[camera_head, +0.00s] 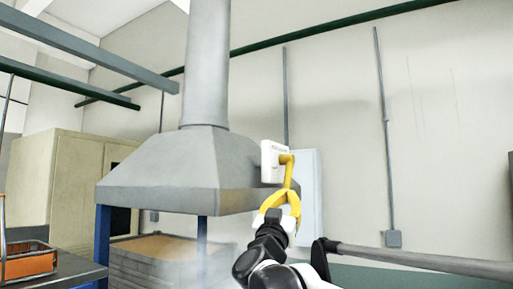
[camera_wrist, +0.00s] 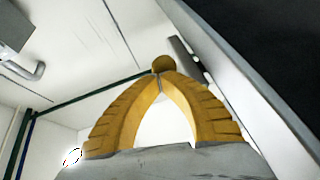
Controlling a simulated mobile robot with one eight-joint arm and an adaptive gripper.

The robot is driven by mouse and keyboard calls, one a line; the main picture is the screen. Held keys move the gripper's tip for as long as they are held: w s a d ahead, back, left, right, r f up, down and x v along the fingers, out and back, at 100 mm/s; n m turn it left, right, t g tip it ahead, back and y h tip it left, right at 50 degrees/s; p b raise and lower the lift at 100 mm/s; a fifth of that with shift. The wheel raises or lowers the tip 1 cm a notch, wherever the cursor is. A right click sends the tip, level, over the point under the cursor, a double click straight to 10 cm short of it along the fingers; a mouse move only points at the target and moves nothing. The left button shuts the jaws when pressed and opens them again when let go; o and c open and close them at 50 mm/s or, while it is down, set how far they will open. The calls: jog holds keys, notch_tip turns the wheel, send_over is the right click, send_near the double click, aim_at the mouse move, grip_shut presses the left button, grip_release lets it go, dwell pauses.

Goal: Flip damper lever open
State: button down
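The damper lever (camera_head: 288,172) is a yellow handle on a white box (camera_head: 270,161) fixed to the grey hood. It bends at the top and hangs downward. My gripper (camera_head: 286,192) has yellow fingers, and its tips are at the lever's lower end. In the wrist view the fingertips (camera_wrist: 160,77) come together, and a round yellow end, seemingly the lever's (camera_wrist: 163,63), shows just past them. The fingers are shut. I cannot tell whether the lever is pinched between the tips or only touched by them.
The grey hood (camera_head: 165,170) with its duct (camera_head: 207,65) stands left of my gripper, on blue posts (camera_head: 202,235). A pale panel (camera_head: 309,200) is on the wall behind. An orange crate (camera_head: 30,262) sits on a table at the left.

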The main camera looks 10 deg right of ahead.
jog(key=shift+w+d+f, duration=0.45)
jog(key=shift+w+d, duration=0.1)
jog(key=shift+w, duration=0.25)
jog(key=shift+w+d+f, duration=0.45)
jog(key=shift+w+d, duration=0.1)
jog(key=shift+w, duration=0.2)
